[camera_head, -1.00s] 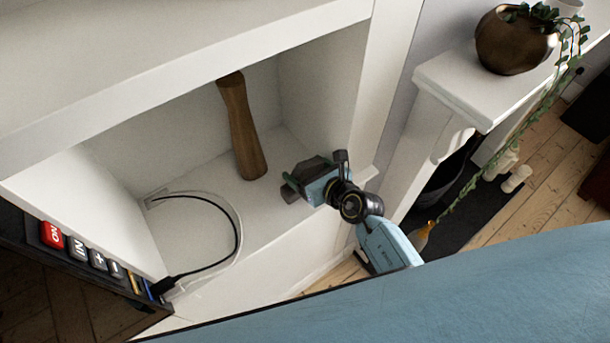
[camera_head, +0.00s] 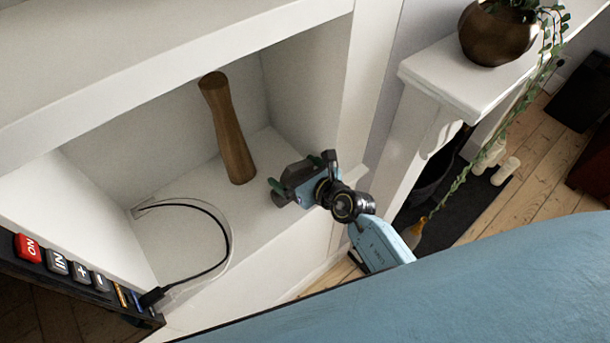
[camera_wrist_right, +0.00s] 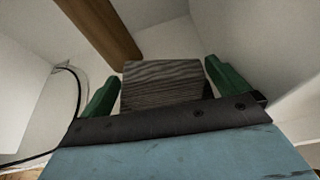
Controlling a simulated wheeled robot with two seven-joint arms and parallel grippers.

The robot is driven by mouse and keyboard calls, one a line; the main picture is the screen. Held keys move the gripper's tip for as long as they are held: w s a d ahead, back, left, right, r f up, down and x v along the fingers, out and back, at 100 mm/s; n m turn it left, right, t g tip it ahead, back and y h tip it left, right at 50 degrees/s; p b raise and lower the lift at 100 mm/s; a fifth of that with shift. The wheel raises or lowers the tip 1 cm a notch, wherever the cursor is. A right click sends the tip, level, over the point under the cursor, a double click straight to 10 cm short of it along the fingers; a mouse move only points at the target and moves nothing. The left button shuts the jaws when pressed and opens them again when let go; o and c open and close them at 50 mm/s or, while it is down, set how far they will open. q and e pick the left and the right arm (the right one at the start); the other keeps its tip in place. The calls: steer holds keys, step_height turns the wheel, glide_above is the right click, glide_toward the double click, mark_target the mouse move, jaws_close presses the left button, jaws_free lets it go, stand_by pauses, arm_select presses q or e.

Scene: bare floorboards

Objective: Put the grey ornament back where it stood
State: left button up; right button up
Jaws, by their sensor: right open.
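The grey ornament looks like a dark grey block with wood-like grain (camera_wrist_right: 163,84). In the right wrist view it sits between the two green fingers of my right gripper (camera_wrist_right: 165,88). In the head view my right gripper (camera_head: 298,174) reaches into the front right part of the white niche, and the ornament shows only as a dark shape among the fingers. The gripper is open around the ornament. I cannot tell whether a finger touches it, and its underside is hidden. My left gripper is out of view.
A tall brown wooden piece (camera_head: 228,130) stands in the niche, left of my right gripper. A mantel ledge (camera_head: 460,85) with a plant pot (camera_head: 495,35) is at right.

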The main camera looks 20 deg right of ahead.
steer(key=v, duration=1.2)
steer(key=shift+p, duration=0.45)
steer(key=f+m, duration=0.3)
steer(key=s+f+m, duration=0.1)
steer(key=f+m, duration=0.2)
steer(key=s+f+m, duration=0.1)
steer(key=f+m, duration=0.2)
steer(key=f, duration=0.1)
steer(key=shift+a+m, duration=0.25)
steer(key=shift+m, duration=0.15)
steer(key=s+d+f+m+g+h, duration=0.2)
steer(key=s+d+f+m+g, duration=0.1)
steer(key=s+f+m, duration=0.7)
steer(key=s+d+f+m+g+h, duration=0.2)
steer(key=s+d+f+m+g, duration=0.15)
steer(key=s+f+m, duration=0.65)
steer(key=s+d+f+m+g+h, duration=0.1)
steer(key=s+f+m+g, duration=0.4)
steer(key=s, duration=0.6)
step_height(320, 180, down, 2)
steer(key=shift+s+d+f+m, duration=0.15)
steer(key=shift+s+d+m, duration=0.15)
steer(key=shift+m, duration=0.8)
step_height(320, 180, down, 14)
steer(key=b, duration=1.3)
steer(key=shift+b, duration=0.35)
